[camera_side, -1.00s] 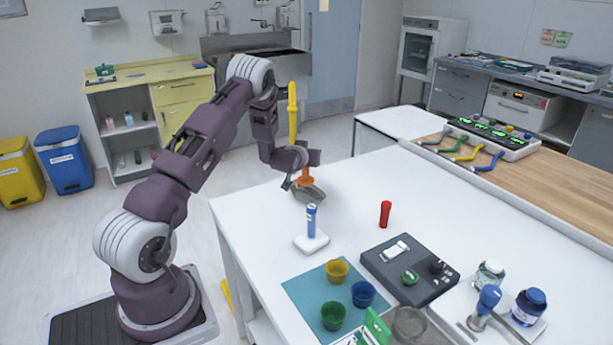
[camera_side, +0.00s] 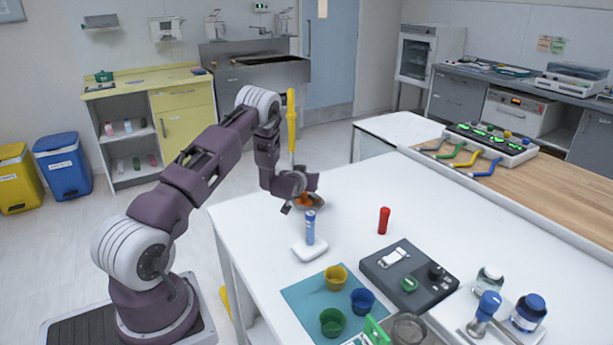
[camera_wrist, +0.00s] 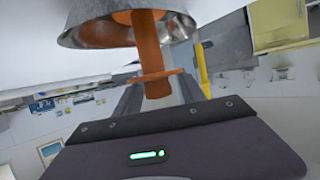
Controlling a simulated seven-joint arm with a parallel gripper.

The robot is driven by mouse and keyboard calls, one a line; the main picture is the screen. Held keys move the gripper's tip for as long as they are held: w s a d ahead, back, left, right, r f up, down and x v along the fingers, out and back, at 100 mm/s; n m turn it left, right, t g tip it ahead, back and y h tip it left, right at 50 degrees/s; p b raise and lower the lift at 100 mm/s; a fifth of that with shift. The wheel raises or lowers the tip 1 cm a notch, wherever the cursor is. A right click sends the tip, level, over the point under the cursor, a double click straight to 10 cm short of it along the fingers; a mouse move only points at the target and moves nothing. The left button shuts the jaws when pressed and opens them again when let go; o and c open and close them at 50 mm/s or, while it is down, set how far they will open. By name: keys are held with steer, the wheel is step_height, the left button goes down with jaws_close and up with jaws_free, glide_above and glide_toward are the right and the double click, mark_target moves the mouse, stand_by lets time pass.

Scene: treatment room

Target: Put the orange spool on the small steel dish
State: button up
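The orange spool (camera_side: 304,200) is upright at the far left of the white table, directly below my gripper (camera_side: 299,196). In the wrist view the orange spool (camera_wrist: 150,45) has a flange near my fingers, and its far end reaches inside the small steel dish (camera_wrist: 95,32). My gripper (camera_wrist: 158,80) has one finger on either side of the spool's near flange and appears shut on it. The side view shows only part of the steel dish (camera_side: 318,206); the rest is behind my gripper and the spool. Contact between spool and dish floor is hidden.
A blue-and-white handheld device on a white base (camera_side: 310,246) stands close in front of the dish. A red cylinder (camera_side: 383,220) stands to the right. Coloured cups on a teal mat (camera_side: 300,297) and a dark grey device (camera_side: 385,262) are nearer the camera.

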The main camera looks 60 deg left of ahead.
steer(key=shift+r, duration=0.25)
steer(key=r+v, duration=0.1)
steer(key=v, duration=1)
steer(key=s+d+r+m+h, duration=0.2)
steer(key=d+r+h, duration=0.1)
steer(key=d+r, duration=0.75)
steer(key=s+d+r+m+h, duration=0.2)
steer(key=d+r+h, duration=0.35)
steer(key=d, duration=0.75)
steer(key=s+d+r+m+g, duration=0.1)
steer(key=s+d, duration=0.2)
steer(key=s, duration=0.5)
steer(key=s+d+r+m+g+h, duration=0.1)
steer(key=s+d, duration=0.3)
steer(key=s, duration=0.4)
steer(key=s+d+r+m+g, duration=0.1)
steer(key=s+d+m+g, duration=0.1)
steer(key=s, duration=0.6)
steer(key=shift+d+r+m, duration=0.3)
steer(key=shift+d+m, duration=0.2)
steer(key=shift+d, duration=0.7)
